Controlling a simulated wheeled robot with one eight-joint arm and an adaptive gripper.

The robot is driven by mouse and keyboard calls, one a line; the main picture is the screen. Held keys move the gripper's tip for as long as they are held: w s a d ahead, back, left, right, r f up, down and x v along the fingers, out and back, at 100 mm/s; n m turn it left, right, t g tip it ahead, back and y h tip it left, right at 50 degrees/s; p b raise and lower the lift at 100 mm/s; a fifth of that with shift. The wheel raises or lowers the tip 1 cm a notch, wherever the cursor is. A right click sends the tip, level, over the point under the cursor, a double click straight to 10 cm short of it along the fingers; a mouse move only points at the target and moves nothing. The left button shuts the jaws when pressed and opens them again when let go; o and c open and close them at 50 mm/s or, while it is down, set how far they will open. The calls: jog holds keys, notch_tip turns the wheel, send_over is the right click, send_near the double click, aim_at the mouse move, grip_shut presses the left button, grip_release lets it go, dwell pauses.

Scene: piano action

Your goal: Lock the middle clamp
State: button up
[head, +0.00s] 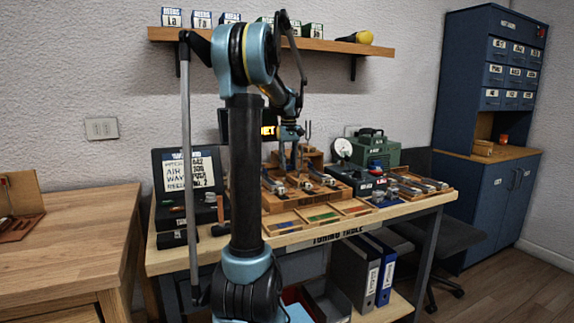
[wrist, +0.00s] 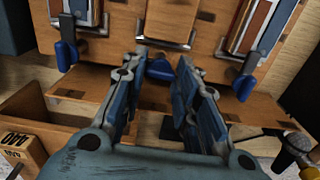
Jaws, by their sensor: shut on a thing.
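The middle clamp's blue handle (wrist: 160,68) shows between my fingertips in the wrist view, in front of its metal bracket on the wooden block. My gripper (wrist: 156,72) is shut on this handle; its fingers also show over the bench in the head view (head: 290,163). The left clamp's blue handle (wrist: 67,52) hangs down at the left, and the right clamp's blue handle (wrist: 244,87) angles down at the right. Both are apart from my fingers. In the head view the clamps are small, and the exact lever position of the middle one cannot be told.
The clamps sit on a wooden stand on the tuning table (head: 330,233). A tray with coloured strips (head: 322,217) lies in front, a black case (head: 188,195) at left and a green machine (head: 375,150) at back right. A microphone-like tool (wrist: 295,146) is at the lower right.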

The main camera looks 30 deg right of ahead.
jog(key=m, duration=0.8)
jog(key=shift+m, duration=0.4)
jog(key=m, duration=0.4)
jog(key=shift+m, duration=2.2)
jog(key=shift+w, duration=0.1)
jog(key=o, duration=1.1)
jog(key=shift+c, duration=0.2)
jog(key=shift+r, duration=0.1)
notch_tip(320, 180, up, 12)
